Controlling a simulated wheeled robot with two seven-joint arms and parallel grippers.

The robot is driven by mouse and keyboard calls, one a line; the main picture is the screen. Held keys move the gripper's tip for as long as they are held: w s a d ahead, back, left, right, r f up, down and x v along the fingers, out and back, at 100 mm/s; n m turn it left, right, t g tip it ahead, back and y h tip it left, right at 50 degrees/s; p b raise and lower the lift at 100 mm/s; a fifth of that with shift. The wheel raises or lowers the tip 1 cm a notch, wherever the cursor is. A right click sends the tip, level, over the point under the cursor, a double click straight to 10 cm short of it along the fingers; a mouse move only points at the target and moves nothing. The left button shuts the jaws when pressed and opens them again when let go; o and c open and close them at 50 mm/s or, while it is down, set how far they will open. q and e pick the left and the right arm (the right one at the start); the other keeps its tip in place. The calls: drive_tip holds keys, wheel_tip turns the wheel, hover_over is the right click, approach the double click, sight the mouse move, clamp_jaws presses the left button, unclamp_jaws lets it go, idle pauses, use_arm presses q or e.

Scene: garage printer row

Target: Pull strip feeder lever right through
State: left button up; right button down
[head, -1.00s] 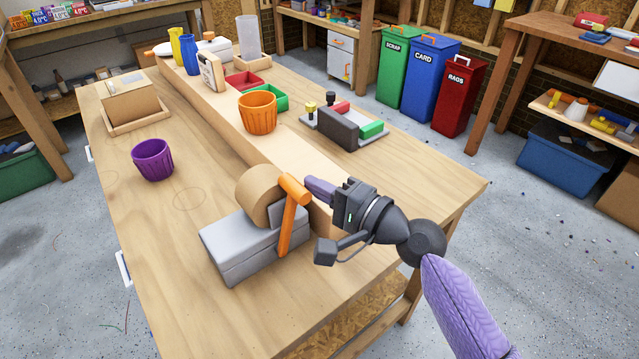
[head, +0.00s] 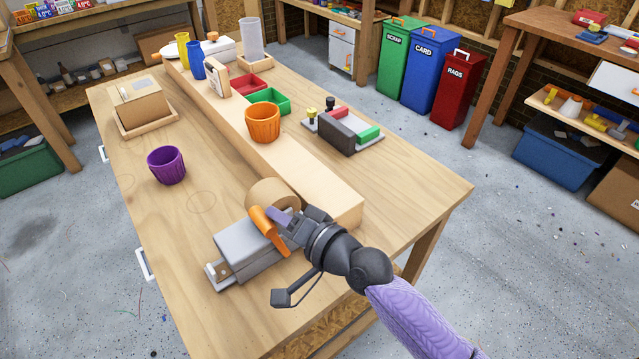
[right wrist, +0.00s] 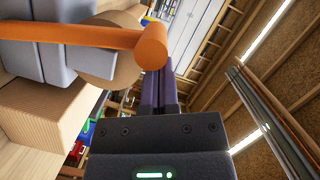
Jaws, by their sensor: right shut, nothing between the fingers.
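The strip feeder (head: 240,250) is a grey box near the front of the bench, with a brown tape roll (head: 270,193) at its back. Its orange lever (head: 268,231) leans over to the left, towards the feeder's front. A short piece (head: 217,275) sticks out at the feeder's left end. My right gripper (head: 276,216) is shut and empty, its purple fingers against or just beside the lever's top end. In the right wrist view the shut fingers (right wrist: 160,88) point at the lever's round orange end (right wrist: 150,47); whether they touch is unclear. My left gripper is out of view.
An orange cup (head: 263,124) stands on a raised wooden strip behind the feeder, and a purple cup (head: 167,166) stands at left. A device with a dark block (head: 337,135) sits at right. The bench is clear left of the feeder.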

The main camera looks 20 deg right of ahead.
drive_tip(key=s+a+f+n+h+p, duration=0.1)
drive_tip(key=s+a+f+n+p, duration=0.1)
drive_tip(key=a, duration=0.4)
drive_tip(key=shift+n+p, duration=0.6)
drive_tip(key=shift+p, duration=0.3)
drive_tip(key=shift+s+f, duration=0.1)
